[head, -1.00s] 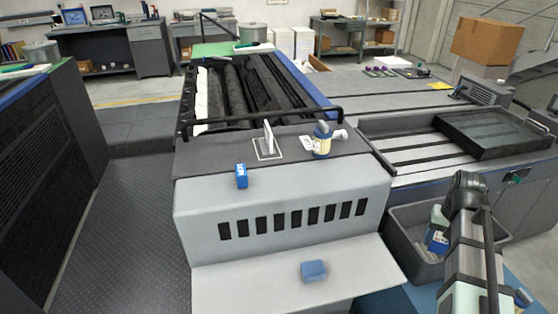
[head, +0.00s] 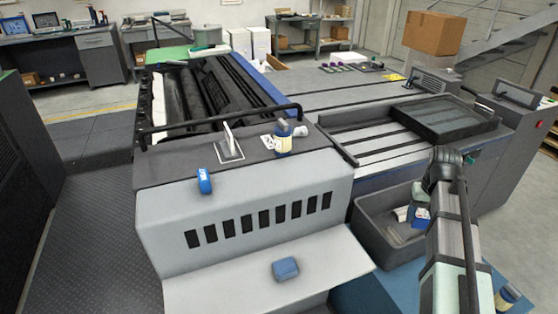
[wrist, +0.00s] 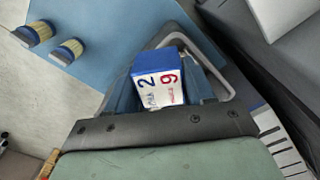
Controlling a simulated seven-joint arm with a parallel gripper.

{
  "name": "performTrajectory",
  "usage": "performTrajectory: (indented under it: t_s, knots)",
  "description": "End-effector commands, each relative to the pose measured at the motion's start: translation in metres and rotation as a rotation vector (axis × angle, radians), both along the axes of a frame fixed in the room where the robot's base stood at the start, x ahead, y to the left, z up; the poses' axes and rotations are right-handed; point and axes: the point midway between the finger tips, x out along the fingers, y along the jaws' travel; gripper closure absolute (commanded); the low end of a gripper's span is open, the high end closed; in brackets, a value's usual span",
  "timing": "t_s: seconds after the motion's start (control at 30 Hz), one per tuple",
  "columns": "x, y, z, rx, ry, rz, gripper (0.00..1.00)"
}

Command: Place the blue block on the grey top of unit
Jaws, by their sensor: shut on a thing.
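My gripper (wrist: 160,85) is shut on a small box (wrist: 158,82) with a blue face and white sides printed with blue and red numbers. In the head view the gripper (head: 418,212) and this box are at the right, over the grey bin. A plain blue block (head: 286,269) lies on the light lower shelf of the unit. I cannot tell which one the task means.
The grey bin (head: 372,232) stands right of the unit. The grey top's left part is clear.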

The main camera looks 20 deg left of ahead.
Motion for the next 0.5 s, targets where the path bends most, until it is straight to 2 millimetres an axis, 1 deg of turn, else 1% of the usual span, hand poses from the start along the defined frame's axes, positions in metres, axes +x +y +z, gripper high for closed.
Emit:
performTrajectory:
  t_s: [0.03, 0.17, 0.27, 0.37, 0.4, 0.47, 0.5]
  knots:
    - [0.008, 0.009, 0.007, 0.000, -0.002, 0.029, 0.77]
    - [0.020, 0.031, 0.022, 0.000, -0.001, 0.108, 0.77]
    - [0.033, 0.056, 0.039, 0.000, -0.003, 0.193, 0.77]
    - [0.047, 0.090, 0.061, 0.000, -0.003, 0.302, 0.77]
    - [0.052, 0.104, 0.071, 0.000, -0.003, 0.348, 0.77]
    - [0.058, 0.125, 0.084, 0.000, -0.002, 0.418, 0.77]
    - [0.061, 0.140, 0.093, -0.001, -0.003, 0.464, 0.77]
